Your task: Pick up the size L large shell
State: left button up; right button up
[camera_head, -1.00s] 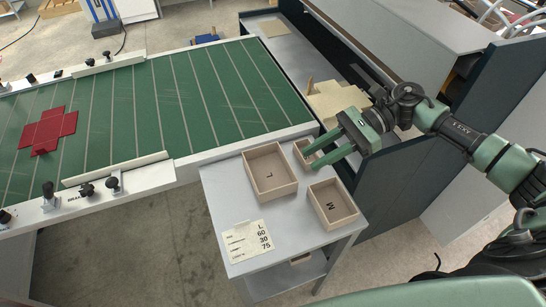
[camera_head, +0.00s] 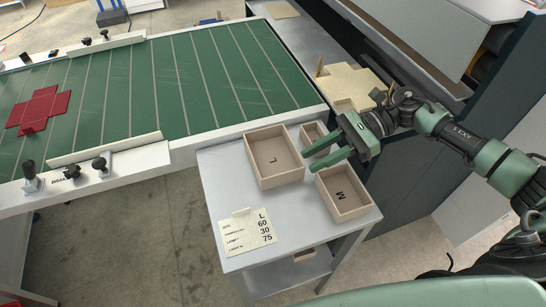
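The large shell is an open wooden box marked L (camera_head: 275,158) on the small grey side table. A medium box marked M (camera_head: 343,193) stands to its right and nearer. A smaller box (camera_head: 312,136) stands behind, partly hidden by my gripper. My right gripper (camera_head: 310,160) is open, its two green fingers pointing left beside the right edge of the L box, above the gap between the boxes. Nothing is between its fingers. My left gripper is not in view.
A card (camera_head: 246,232) reading L, 60, 30, 75 lies at the table's front left. A green conveyor-like bed (camera_head: 160,90) with a red cross-shaped blank (camera_head: 40,110) lies to the left. Cardboard pieces (camera_head: 348,84) lie on the dark bench behind.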

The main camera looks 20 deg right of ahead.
aim_at(285, 173)
jog(key=p+x, duration=0.1)
jog(key=x, duration=0.1)
jog(key=p+x, duration=0.2)
jog(key=x, duration=0.1)
jog(key=shift+w+a+r, duration=0.1)
jog(key=shift+a+r, duration=0.05)
jog(key=shift+a, duration=0.45)
jog(key=shift+f, duration=0.25)
grip_shut()
dwell(0.6)
